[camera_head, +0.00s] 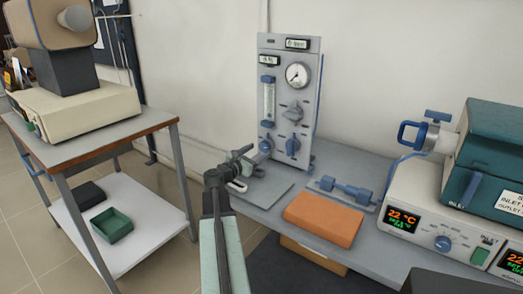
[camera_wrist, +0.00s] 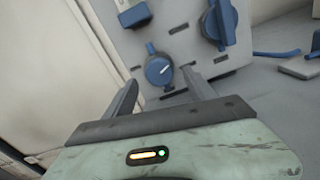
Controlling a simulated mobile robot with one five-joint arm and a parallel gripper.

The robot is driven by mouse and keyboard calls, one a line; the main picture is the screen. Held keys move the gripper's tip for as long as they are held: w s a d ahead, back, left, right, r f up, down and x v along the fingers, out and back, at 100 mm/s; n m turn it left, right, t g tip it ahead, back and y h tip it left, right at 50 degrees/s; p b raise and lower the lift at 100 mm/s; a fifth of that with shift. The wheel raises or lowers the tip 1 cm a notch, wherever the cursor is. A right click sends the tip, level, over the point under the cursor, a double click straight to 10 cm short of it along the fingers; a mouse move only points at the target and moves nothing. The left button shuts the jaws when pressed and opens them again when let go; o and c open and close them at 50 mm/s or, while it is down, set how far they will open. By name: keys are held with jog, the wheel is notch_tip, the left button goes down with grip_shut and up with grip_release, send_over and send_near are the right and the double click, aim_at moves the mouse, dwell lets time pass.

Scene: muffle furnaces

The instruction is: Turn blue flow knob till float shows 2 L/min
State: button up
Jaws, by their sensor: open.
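The blue flow knob (camera_head: 266,146) sits at the lower left of the grey gas panel (camera_head: 307,130), below the clear float tube (camera_head: 268,102). In the wrist view the round blue knob (camera_wrist: 158,71) with a white pointer line lies between the fingertips of my open gripper (camera_wrist: 160,77), beyond them. I cannot tell whether the fingers touch it. In the head view my gripper (camera_head: 246,168) is just left of and below the knob. The float and scale are too small to read.
A pressure gauge (camera_head: 297,75) is higher on the panel. An orange block (camera_head: 322,219) and a blue fitting (camera_head: 345,188) lie on the bench, left of a furnace (camera_head: 490,155).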

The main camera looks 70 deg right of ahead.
aim_at(263, 148)
jog(key=x, duration=0.3)
jog(key=shift+w, duration=0.1)
jog(key=shift+a, duration=0.1)
jog(key=shift+c, duration=0.4)
jog(key=c, duration=1.1)
jog(key=shift+d, duration=0.4)
jog(key=shift+c, duration=1)
jog(key=shift+a, duration=0.3)
jog(key=shift+a+n, duration=0.1)
jog(key=shift+n, duration=0.3)
jog(key=n, duration=0.6)
jog(key=shift+f+n, duration=0.1)
jog(key=shift+n, duration=0.2)
